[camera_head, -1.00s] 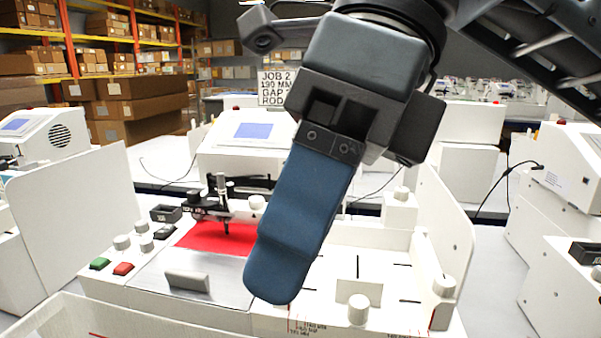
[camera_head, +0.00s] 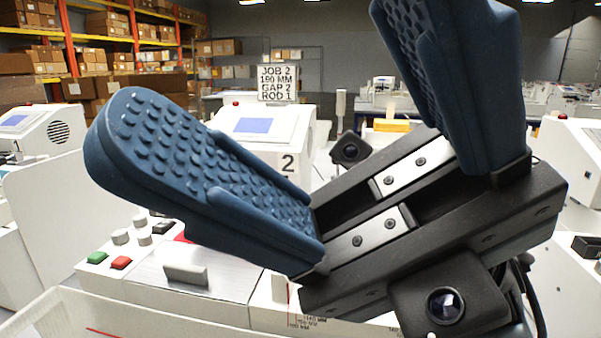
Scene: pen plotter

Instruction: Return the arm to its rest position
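My gripper (camera_head: 270,95) fills the middle and right of the head view, close to the camera. Its two blue padded fingers are spread wide apart, with nothing between them. The left finger points up and left with its studded pad showing; the right finger points up at the top right. A small camera sits on the gripper's black body. The pen plotter (camera_head: 185,275) stands behind and below, largely hidden by the gripper. Its screen unit (camera_head: 254,125) is marked 2. A bit of red sheet shows beside the left finger; the pen is hidden.
A green button (camera_head: 97,258) and a red button (camera_head: 121,263) are on the plotter's left front. A white bin edge (camera_head: 60,295) is in the foreground. A sign (camera_head: 277,83) reads JOB 2, 190 MM, GAP 2, ROD 1. Other machines stand left and right; shelves of boxes are behind.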

